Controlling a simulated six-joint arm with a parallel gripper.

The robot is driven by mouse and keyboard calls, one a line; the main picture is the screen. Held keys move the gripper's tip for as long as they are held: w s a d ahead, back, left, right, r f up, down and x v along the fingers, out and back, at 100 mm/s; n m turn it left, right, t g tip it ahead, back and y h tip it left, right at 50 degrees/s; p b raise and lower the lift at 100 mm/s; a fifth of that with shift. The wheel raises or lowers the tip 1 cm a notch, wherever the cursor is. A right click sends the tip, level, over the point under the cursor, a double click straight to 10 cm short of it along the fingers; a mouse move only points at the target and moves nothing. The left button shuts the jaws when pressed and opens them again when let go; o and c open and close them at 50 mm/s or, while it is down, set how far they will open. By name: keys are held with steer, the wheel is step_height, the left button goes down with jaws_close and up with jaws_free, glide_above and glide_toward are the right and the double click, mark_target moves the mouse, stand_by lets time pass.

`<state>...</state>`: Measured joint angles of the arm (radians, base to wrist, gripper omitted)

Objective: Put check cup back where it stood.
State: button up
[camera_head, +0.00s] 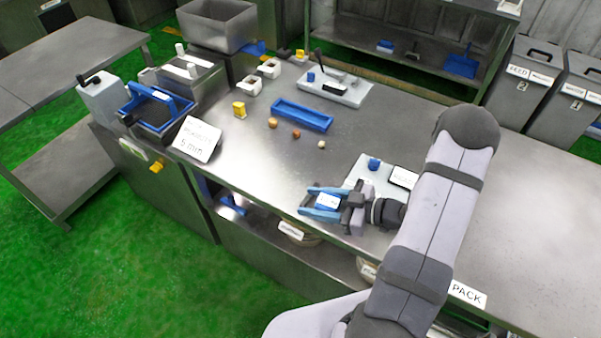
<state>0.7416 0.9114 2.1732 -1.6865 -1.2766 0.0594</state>
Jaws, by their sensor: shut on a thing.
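My gripper (306,200) is at the front edge of the steel bench, its blue fingers pointing left. The fingers and wrist hide part of the cup. From this view I cannot tell whether the cup touches the bench or is held above it. Just behind the gripper is a pale flat unit (362,178) with a small blue piece (374,164) on it and a dark-framed label beside that piece. My arm covers its right part.
A blue tray (302,115) lies mid-bench, with several small round pieces (296,134) in front. A second pale unit (335,88) stands behind. A sign (197,139), a yellow block (239,110) and a blue-framed box (155,112) are at left. Bare steel lies left of my gripper.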

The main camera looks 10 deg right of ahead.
steer(key=w+d+m+t+h+b, duration=0.1)
steer(key=w+d, duration=0.2)
steer(key=d, duration=0.3)
steer(key=w+d+r+m+t+h+b, duration=0.1)
steer(key=w+d, duration=0.3)
steer(key=d, duration=0.3)
steer(key=w+d+r+m+t+h+b, duration=0.1)
steer(key=w+d+b, duration=0.1)
steer(key=w+d, duration=0.2)
steer(key=shift+w+d+m, duration=0.15)
steer(key=shift+d, duration=0.6)
steer(key=shift+w+d+m, duration=0.1)
steer(key=shift+d+m, duration=0.05)
steer(key=shift+d, duration=0.6)
steer(key=d+m+t+h+b, duration=0.2)
steer(key=d+m+h, duration=0.5)
steer(key=d, duration=1.9)
steer(key=shift+w+f+t+h+b, duration=0.3)
steer(key=shift+t+h+b, duration=0.1)
steer(key=shift+h+b, duration=0.45)
steer(key=shift+a+f+b, duration=0.1)
steer(key=shift+f+b, duration=2.95)
steer(key=shift+f, duration=0.35)
steer(key=shift+f, duration=0.15)
